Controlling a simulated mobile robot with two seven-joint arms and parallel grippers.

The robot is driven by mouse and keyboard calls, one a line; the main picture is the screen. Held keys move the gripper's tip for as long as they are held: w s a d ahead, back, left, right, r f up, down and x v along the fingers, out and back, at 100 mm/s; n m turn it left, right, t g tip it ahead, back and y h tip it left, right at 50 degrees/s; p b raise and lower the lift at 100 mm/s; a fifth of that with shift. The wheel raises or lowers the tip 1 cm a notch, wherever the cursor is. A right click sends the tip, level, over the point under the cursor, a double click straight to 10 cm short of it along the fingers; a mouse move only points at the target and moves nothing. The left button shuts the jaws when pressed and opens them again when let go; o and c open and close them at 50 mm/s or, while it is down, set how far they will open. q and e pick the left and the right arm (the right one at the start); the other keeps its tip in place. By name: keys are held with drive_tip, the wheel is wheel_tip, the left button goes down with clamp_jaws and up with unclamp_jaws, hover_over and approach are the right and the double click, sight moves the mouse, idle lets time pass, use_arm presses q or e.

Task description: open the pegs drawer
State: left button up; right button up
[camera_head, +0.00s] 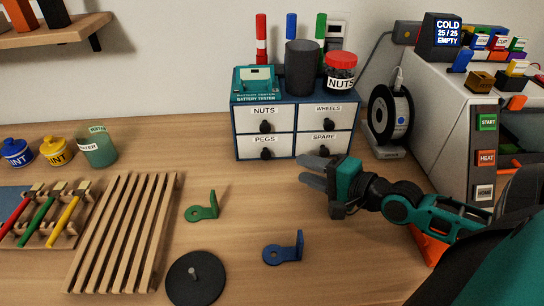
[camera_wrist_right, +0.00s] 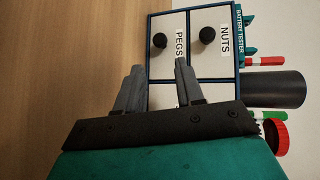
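The drawer cabinet (camera_head: 294,131) stands at the back with four labelled fronts. The pegs drawer (camera_head: 250,149) is the lower left one, flush with its neighbours, with a dark round knob (camera_head: 266,154). In the right wrist view, the pegs drawer (camera_wrist_right: 171,61) and its knob (camera_wrist_right: 160,41) appear just beyond the fingertips, the knob roughly in line with the gap. My right gripper (camera_head: 302,168) is open and empty in front of the cabinet, right of the pegs knob in the head view; its fingers also show in the wrist view (camera_wrist_right: 160,66). My left gripper is not in view.
The cabinet top holds a battery tester (camera_head: 255,84), a dark cup (camera_head: 301,68) and a red-lidded jar (camera_head: 340,72). A filament spool (camera_head: 389,115) and printer (camera_head: 445,110) stand right. Green (camera_head: 203,207) and blue brackets (camera_head: 284,249) lie in front. Table before the pegs drawer is clear.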

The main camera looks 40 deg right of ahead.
sight(268, 156)
drive_tip(key=b+x, duration=0.1)
drive_tip(key=x, duration=0.9)
drive_tip(key=shift+w+f, duration=0.1)
drive_tip(key=shift+w, duration=0.1)
clamp_jaws()
idle(0.4)
